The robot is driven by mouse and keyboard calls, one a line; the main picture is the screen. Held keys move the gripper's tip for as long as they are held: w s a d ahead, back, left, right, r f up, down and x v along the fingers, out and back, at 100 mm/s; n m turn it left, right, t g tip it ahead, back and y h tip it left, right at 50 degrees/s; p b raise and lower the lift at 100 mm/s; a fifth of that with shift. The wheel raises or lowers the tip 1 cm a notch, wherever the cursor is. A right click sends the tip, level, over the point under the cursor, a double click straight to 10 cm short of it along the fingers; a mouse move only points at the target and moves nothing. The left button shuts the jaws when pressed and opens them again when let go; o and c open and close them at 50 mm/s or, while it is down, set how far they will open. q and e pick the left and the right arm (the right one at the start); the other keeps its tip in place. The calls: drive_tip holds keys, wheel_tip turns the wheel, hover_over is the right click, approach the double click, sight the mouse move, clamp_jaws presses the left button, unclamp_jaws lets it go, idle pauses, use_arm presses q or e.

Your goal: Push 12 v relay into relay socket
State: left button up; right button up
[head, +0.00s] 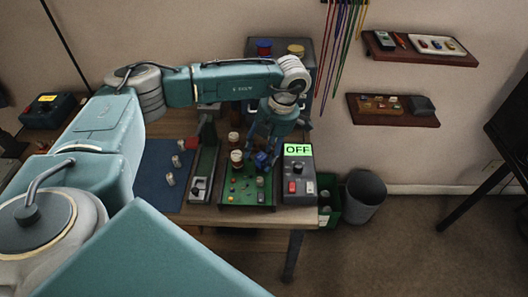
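A green circuit board (240,196) lies near the table's front edge, with several small coloured parts on it. My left gripper (263,152) reaches down over the board's back right part. A small dark blue block (262,160), which looks like the 12 v relay, is at its fingertips, with a finger on either side. I cannot tell whether the fingers press on the block, or whether it touches the board. The relay socket cannot be made out; the gripper and block cover that area. My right gripper is not in view.
A grey box reading OFF (299,180) stands close to the right of the board. A grey slide fixture (200,188) and a blue mat (152,170) with metal knobs lie to the left. A bin (363,199) is on the floor.

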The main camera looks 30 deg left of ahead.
use_arm(q)
drive_tip(key=shift+r, duration=0.15)
drive_tip(key=v, duration=1.1)
drive_tip(key=shift+w+r, duration=0.2)
drive_tip(key=shift+r, duration=0.15)
